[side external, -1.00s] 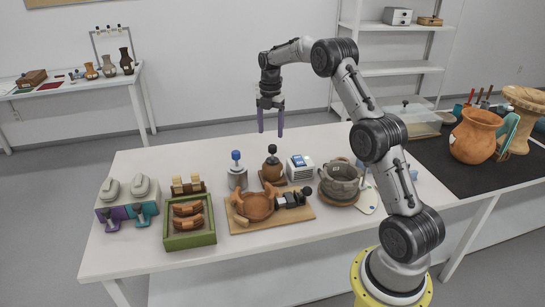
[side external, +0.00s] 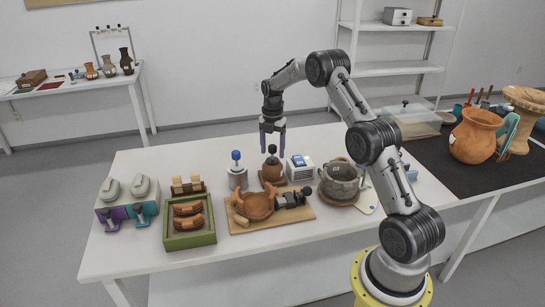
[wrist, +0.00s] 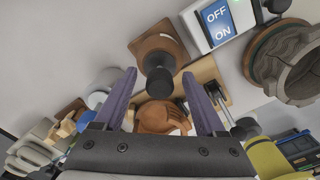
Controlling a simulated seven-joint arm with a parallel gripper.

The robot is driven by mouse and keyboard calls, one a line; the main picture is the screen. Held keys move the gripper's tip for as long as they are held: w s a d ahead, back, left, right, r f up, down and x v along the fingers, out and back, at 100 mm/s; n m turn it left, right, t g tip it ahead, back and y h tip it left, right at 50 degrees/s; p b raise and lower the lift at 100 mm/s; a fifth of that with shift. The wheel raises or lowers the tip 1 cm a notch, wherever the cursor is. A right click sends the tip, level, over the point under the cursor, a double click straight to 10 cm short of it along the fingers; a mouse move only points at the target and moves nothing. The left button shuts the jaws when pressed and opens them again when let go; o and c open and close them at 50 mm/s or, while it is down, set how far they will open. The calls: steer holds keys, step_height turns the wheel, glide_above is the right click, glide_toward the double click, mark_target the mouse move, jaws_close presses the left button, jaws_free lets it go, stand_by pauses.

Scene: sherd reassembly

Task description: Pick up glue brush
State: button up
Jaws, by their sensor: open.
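The glue brush shows as a dark rounded knob (side external: 272,149) on top of a brown pot (side external: 271,170), which stands on a small brown square base. In the wrist view the dark knob (wrist: 158,78) lies between my two finger tips, with the brown base (wrist: 152,42) beyond it. The bristle end is not visible. My gripper (side external: 273,149) is open and empty, pointing down, with its purple fingers on either side of the knob in the side view. It also shows in the wrist view (wrist: 160,75). I cannot tell whether the fingers touch the knob.
A grey jar with a blue knob (side external: 237,177) stands left of the pot, and a white switch box (side external: 300,168) close on its right. In front is a wooden board (side external: 285,222) with a brown vessel and clamp. A grey pot (side external: 340,182) stands further right.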

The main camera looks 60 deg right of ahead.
steer(key=c, duration=1.1)
